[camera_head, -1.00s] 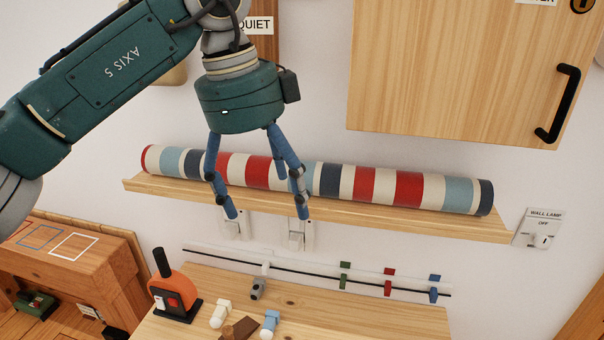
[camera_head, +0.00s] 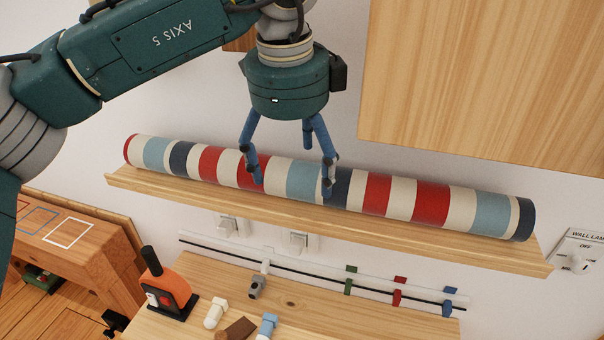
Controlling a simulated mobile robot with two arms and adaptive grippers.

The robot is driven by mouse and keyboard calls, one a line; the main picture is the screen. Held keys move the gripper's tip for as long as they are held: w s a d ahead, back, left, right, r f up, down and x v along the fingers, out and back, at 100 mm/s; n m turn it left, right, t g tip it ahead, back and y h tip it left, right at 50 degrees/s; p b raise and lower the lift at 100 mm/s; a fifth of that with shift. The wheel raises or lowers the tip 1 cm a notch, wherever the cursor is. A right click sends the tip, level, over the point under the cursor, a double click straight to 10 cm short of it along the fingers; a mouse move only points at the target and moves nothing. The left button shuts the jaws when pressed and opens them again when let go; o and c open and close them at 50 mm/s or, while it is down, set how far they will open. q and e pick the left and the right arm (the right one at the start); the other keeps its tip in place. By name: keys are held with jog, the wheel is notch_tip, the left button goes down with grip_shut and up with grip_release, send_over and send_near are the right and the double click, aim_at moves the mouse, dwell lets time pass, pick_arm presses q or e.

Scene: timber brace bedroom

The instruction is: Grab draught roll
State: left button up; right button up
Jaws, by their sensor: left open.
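The draught roll (camera_head: 302,181) is a long striped cylinder in red, cream, light blue and navy. It lies lengthwise on a narrow wooden shelf (camera_head: 330,223) on the white wall. My left gripper (camera_head: 292,190) is open, fingers pointing down. I cannot tell whether the fingers touch the roll. My right gripper is not in view.
A wooden cabinet (camera_head: 480,85) hangs above the shelf's right half. Below are wall switches (camera_head: 297,241), a white rail (camera_head: 320,275) with coloured clips, and a wooden table (camera_head: 300,305) with an orange device (camera_head: 167,291). A wall lamp switch plate (camera_head: 580,255) is at right.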

aim_at(299, 172)
pick_arm(q)
jog(key=shift+w+f, duration=0.1)
jog(key=shift+f, duration=0.2)
jog(key=f+p, duration=0.1)
jog(key=w+f+p, duration=0.1)
jog(key=f, duration=0.1)
jog(key=f+p, duration=0.1)
jog(key=p, duration=0.1)
jog(key=shift+w+d+f, duration=0.2)
jog(key=shift+d+f, duration=0.1)
jog(key=shift+f, duration=0.25)
jog(key=c, duration=1.6)
jog(key=shift+r, duration=0.1)
jog(key=shift+c, duration=0.5)
jog(key=shift+w, duration=0.15)
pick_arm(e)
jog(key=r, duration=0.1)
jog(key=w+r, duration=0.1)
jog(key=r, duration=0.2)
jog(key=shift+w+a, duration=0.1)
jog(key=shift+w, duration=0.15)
